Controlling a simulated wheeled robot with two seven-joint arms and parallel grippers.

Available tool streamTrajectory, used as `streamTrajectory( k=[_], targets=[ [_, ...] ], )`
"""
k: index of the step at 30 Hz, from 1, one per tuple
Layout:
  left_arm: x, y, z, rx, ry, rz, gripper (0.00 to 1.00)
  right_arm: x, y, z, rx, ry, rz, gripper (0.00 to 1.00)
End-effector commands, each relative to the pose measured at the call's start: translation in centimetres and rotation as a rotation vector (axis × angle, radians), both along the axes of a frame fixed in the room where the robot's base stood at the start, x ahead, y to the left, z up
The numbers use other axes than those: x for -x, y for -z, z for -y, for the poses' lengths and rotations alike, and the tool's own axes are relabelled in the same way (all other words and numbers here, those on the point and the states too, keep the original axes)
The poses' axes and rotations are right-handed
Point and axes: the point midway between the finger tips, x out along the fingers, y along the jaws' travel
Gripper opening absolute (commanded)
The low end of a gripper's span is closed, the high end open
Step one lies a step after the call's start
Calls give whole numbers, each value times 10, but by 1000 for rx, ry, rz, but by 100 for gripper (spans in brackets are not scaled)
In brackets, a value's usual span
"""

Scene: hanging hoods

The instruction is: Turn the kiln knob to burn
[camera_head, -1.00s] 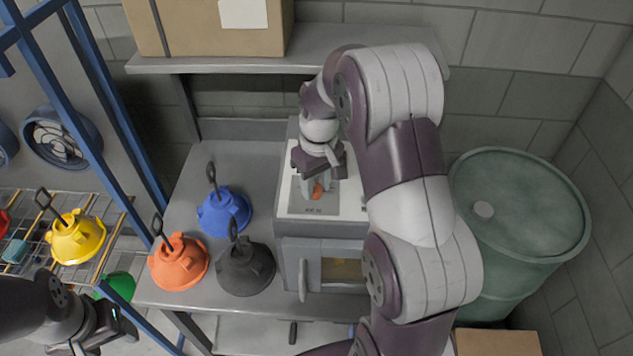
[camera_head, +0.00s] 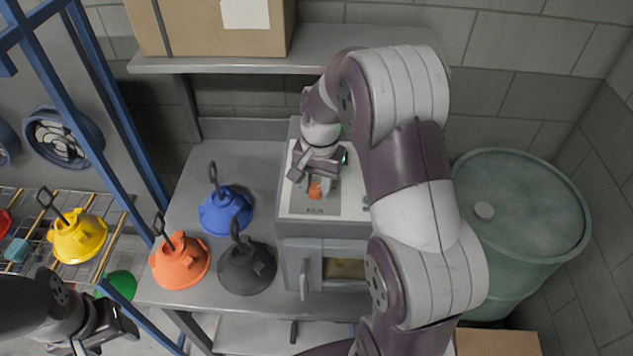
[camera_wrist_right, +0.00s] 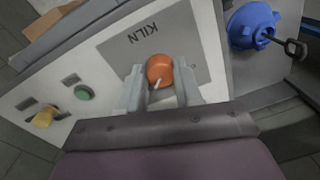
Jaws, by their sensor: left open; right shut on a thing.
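The kiln (camera_head: 300,243) is a grey box with a white control panel on the bench, below my right arm. Its orange knob (camera_head: 316,190) sits on a grey plate marked KILN; the knob also shows in the right wrist view (camera_wrist_right: 160,70), with a pale pointer mark at its lower edge. My right gripper (camera_head: 318,186) is shut on the orange knob, with one finger on each side of it in the right wrist view. No burn label can be read. My left gripper (camera_head: 122,325) is open and empty at the lower left, away from the kiln.
Blue (camera_head: 226,211), orange (camera_head: 180,262) and black (camera_head: 246,268) hoods stand on the bench left of the kiln. A yellow hood (camera_head: 78,238) is on the wire rack. A green button (camera_wrist_right: 84,93) and yellow knob (camera_wrist_right: 44,117) share the panel. A green barrel (camera_head: 520,210) stands right.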

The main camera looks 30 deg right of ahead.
Motion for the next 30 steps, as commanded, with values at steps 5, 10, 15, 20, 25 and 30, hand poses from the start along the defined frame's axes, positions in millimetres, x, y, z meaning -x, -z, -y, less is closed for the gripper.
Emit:
streamTrajectory(
  k=[5, 10, 15, 20, 25, 30],
  targets=[
    [0, -2, 0, 0, 0, 0, 59, -4, -4, 1, 3, 105, 15, 4],
    [0, -2, 0, 0, 0, 0, 59, -4, -4, 1, 2, 174, 15, 4],
    [0, -2, 0, 0, 0, 0, 59, -4, -4, 1, 2, 211, 15, 4],
    [0, -2, 0, 0, 0, 0, 59, -3, -4, 1, 2, 225, 15, 4],
    [0, -2, 0, 0, 0, 0, 59, -3, -4, 1, 2, 226, 14, 4],
    [0, -2, 0, 0, 0, 0, 59, -3, -3, 1, 2, 226, 13, 4]
  ],
)
